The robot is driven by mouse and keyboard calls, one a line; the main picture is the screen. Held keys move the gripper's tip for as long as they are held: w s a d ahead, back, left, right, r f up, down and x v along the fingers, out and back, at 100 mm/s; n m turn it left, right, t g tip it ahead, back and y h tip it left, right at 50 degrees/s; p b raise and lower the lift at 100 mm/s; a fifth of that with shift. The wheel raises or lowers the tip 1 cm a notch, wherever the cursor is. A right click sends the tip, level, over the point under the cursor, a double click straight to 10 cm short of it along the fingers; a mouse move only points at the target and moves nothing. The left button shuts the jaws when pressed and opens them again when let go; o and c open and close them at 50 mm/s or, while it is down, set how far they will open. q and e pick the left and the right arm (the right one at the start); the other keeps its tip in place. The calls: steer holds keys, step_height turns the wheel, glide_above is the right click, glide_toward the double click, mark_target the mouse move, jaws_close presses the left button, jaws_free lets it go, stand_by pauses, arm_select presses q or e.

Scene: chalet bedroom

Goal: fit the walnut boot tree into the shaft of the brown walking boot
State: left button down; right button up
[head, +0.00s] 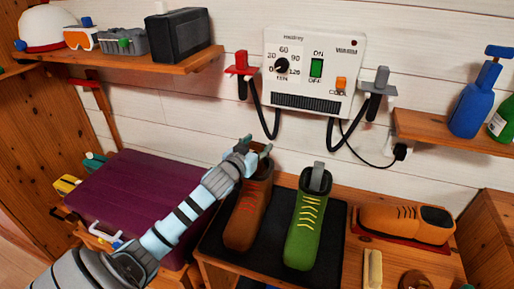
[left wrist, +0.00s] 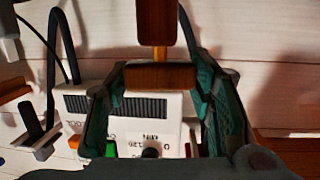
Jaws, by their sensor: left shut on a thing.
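A brown boot with red laces (head: 246,216) stands upright on a black mat. My left gripper (head: 247,149) is just above its shaft opening, in front of the wall. In the left wrist view the gripper (left wrist: 160,84) is shut on the walnut boot tree's handle block (left wrist: 161,76). A thin brass rod and a darker wooden piece (left wrist: 157,22) of the tree extend beyond it, out of the top of the picture. The gripper and arm partly hide the boot's opening; I cannot tell whether the tree's lower end is inside it. My right gripper is not in view.
A green boot (head: 306,229) with a grey piece in its shaft stands close to the right on the black mat (head: 273,262). A brown shoe (head: 405,223) lies farther right. A white wall dryer (head: 313,73) with hoses hangs behind. A purple case (head: 135,200) is left.

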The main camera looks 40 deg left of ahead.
arm_select(q)
steer(key=c, duration=0.7)
jaws_free()
steer(key=shift+c, duration=0.2)
steer(key=shift+s+r, duration=0.1)
steer(key=shift+s, duration=0.05)
steer(key=p+v, duration=0.2)
steer(key=v, duration=0.9)
steer(key=shift+s+p, duration=0.35)
steer(key=shift+p, duration=0.05)
steer(key=shift+d+r, duration=0.1)
steer(key=shift+r, duration=0.05)
